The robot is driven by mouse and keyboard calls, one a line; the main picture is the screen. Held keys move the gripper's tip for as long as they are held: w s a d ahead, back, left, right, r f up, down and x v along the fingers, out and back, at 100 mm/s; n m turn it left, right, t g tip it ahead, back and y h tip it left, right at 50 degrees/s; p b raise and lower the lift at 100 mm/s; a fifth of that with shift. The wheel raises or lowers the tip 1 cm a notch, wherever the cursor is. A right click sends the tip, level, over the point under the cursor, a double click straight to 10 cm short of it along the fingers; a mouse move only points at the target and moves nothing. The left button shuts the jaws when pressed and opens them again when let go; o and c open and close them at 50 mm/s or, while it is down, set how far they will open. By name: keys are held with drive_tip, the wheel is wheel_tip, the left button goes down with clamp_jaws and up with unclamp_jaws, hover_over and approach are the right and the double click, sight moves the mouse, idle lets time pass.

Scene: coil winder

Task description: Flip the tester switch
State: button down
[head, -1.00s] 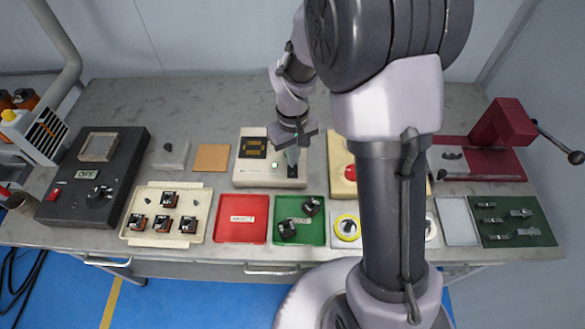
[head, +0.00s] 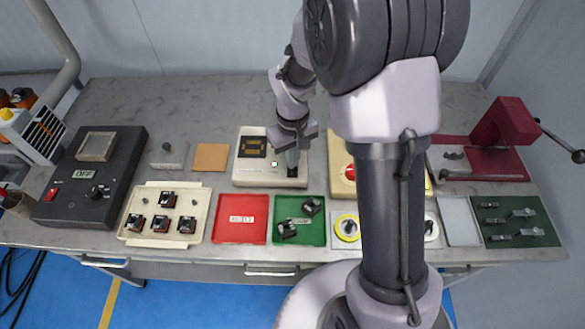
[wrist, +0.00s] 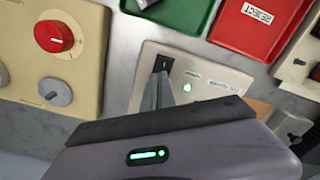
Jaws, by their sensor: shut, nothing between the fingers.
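My gripper (head: 293,163) points down over the right part of the box. In the wrist view its closed fingers (wrist: 160,82) are empty, with their tips at the lower edge of the switch. I cannot tell whether they touch it. The fingers hide part of the switch.
A beige box with a red knob (wrist: 54,37) and a grey knob stands close beside the tester. The red reject tray (head: 240,230) and green tray (head: 288,242) lie in front. A black control box (head: 70,205) stands at the left.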

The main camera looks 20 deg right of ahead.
wheel_tip(320, 180, up, 7)
drive_tip(key=p, duration=0.6)
idle(0.3)
drive_tip(key=s+a+r+m+t+b, duration=0.15)
drive_tip(key=s+r, duration=0.35)
drive_tip(key=r, duration=0.6)
drive_tip(key=s+a+r+m+t+y, duration=0.2)
drive_tip(key=s+r+m+t, duration=0.2)
drive_tip(key=s, duration=1)
wheel_tip(320, 180, up, 3)
drive_tip(key=shift+a+r+m+b, duration=0.1)
drive_tip(key=shift+a+m+b, duration=0.1)
drive_tip(key=shift+m+b, duration=0.35)
